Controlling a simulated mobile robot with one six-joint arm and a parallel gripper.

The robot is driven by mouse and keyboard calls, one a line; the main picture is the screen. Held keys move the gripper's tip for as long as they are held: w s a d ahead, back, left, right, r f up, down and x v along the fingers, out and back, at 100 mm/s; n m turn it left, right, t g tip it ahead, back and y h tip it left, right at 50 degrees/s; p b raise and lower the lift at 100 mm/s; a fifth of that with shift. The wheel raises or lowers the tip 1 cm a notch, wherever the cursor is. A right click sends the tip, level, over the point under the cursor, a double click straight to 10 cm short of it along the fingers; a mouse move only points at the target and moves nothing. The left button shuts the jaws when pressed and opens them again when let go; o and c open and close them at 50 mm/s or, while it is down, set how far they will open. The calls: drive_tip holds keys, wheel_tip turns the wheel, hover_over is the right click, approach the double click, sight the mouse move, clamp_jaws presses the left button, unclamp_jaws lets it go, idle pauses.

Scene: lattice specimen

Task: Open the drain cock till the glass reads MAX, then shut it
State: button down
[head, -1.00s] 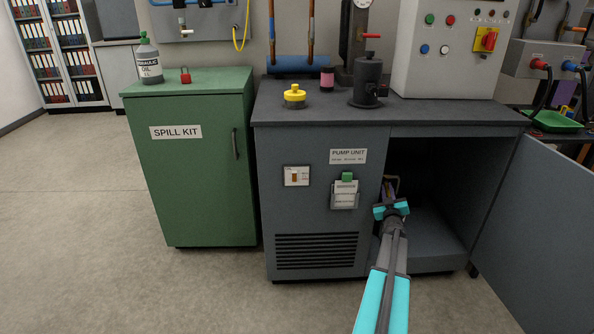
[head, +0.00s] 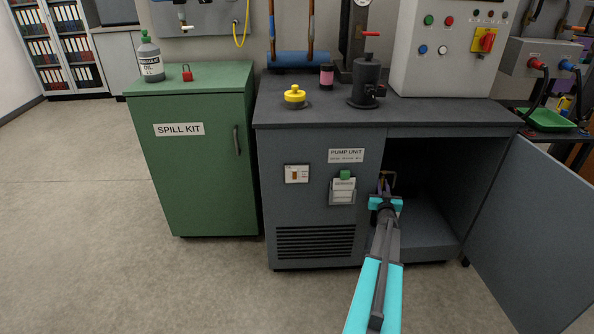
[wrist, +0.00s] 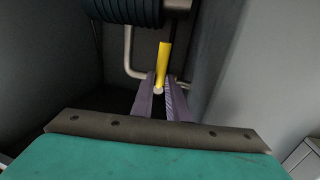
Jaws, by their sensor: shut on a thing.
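A yellow lever (wrist: 163,62), which looks like the handle of the drain cock, stands between the purple fingers of my gripper (wrist: 161,97) in the wrist view. The fingers are shut on its near end. In the head view my gripper (head: 385,190) reaches into the left part of the open bay of the pump unit (head: 320,215), and the cock's body is hidden there. The small level glass (head: 296,174) is on the unit's front panel, left of the bay. It shows a brownish column, but its marks are too small to read.
The bay door (head: 530,225) stands open at the right. A dark ribbed cylinder (wrist: 125,10) and a bent grey pipe (wrist: 130,55) are close beyond my fingers. A green spill kit cabinet (head: 195,185) stands left. The floor in front is clear.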

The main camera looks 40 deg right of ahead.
drive_tip(key=c, duration=1.6)
unclamp_jaws()
drive_tip(key=shift+c, duration=0.2)
drive_tip(key=shift+a, duration=0.1)
drive_tip(key=v, duration=1.3)
drive_tip(key=shift+s+a, duration=0.2)
drive_tip(key=shift+s, duration=0.1)
drive_tip(key=shift+f, duration=0.1)
